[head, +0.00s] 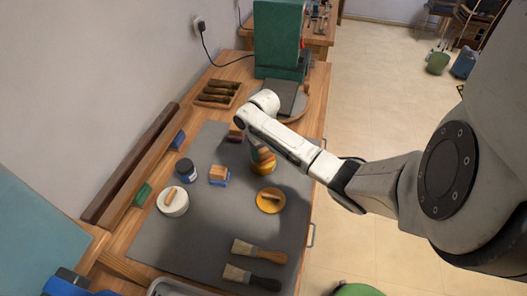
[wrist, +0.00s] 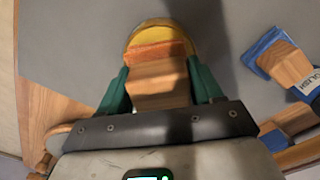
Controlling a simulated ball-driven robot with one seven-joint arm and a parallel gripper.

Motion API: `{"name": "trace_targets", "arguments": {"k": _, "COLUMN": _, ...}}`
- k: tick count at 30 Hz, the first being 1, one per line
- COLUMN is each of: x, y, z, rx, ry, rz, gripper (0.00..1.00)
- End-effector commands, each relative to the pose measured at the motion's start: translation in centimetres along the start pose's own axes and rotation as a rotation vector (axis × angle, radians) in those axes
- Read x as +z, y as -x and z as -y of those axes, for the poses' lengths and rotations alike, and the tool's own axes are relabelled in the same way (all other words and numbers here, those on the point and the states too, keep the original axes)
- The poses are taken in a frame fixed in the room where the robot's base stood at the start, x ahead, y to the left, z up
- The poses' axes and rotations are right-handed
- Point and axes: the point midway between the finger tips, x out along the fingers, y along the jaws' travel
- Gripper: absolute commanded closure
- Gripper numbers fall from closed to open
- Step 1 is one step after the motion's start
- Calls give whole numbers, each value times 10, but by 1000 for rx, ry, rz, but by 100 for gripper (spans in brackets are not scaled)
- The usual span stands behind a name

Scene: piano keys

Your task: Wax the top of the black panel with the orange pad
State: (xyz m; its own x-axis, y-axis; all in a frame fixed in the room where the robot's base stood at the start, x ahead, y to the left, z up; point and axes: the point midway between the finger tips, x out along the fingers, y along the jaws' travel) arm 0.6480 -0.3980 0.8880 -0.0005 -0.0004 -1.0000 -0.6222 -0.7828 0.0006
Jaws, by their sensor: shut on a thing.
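My gripper (head: 262,153) is shut on the wooden block of the orange pad (wrist: 160,52), with its teal fingers on either side in the wrist view. The pad faces down at a round yellow tin (head: 264,168), which also shows behind it in the wrist view (wrist: 158,33). I cannot tell whether the pad touches the yellow contents. A flat dark panel (head: 285,94), seemingly the black panel, lies at the far end of the bench by the green machine. My arm passes close in front of it.
The green machine (head: 280,38) stands at the back.

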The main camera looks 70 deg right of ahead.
Motion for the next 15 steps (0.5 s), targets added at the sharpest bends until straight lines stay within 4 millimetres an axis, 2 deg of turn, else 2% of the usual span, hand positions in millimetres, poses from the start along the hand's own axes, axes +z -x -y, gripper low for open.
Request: {"name": "trace_targets", "arguments": {"k": 15, "x": 0, "y": -6, "z": 0, "rx": 0, "ry": 0, "rz": 0, "gripper": 59}}
